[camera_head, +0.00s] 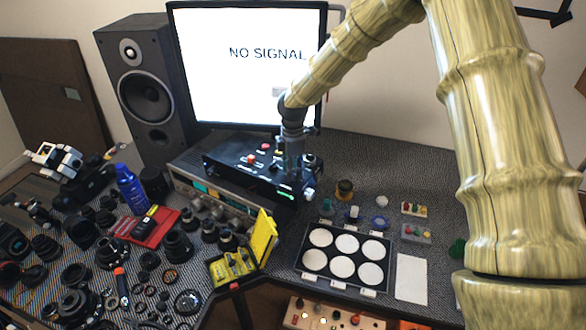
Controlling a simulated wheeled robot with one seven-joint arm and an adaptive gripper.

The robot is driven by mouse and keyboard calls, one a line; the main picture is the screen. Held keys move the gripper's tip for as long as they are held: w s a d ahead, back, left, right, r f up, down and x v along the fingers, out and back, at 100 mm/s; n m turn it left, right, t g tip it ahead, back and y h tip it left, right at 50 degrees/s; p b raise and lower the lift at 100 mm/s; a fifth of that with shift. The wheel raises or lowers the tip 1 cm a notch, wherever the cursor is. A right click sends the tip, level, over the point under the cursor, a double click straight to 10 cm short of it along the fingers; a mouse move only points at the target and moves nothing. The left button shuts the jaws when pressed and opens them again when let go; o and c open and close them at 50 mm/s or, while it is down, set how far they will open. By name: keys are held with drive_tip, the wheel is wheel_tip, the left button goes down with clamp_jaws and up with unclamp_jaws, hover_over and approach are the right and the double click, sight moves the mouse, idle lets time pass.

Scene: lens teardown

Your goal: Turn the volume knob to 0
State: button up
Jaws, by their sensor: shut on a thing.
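A black control box (238,171) with red buttons (250,160) and a small green light stands in front of the monitor, on a grey front-panel unit (200,188). My gripper (292,172) points down at the right end of the box, shut on a small part there. That part is mostly hidden by the fingers, so I cannot read a knob pointer or scale. A dark knob-like part (311,160) shows just right of the gripper. The volume knob cannot be told for certain at this size.
A monitor (245,85) reading "NO SIGNAL" and a speaker (147,95) stand behind. A tray of white discs (345,278), an open yellow case (237,268), a red tray (158,236) and many lens parts crowd the bench. A white sheet (411,279) lies at right.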

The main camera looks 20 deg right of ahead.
drive_tip(key=shift+w+r, duration=0.1)
drive_tip(key=o, duration=1)
drive_tip(key=shift+o, duration=0.2)
wheel_tip(320, 180, up, 12)
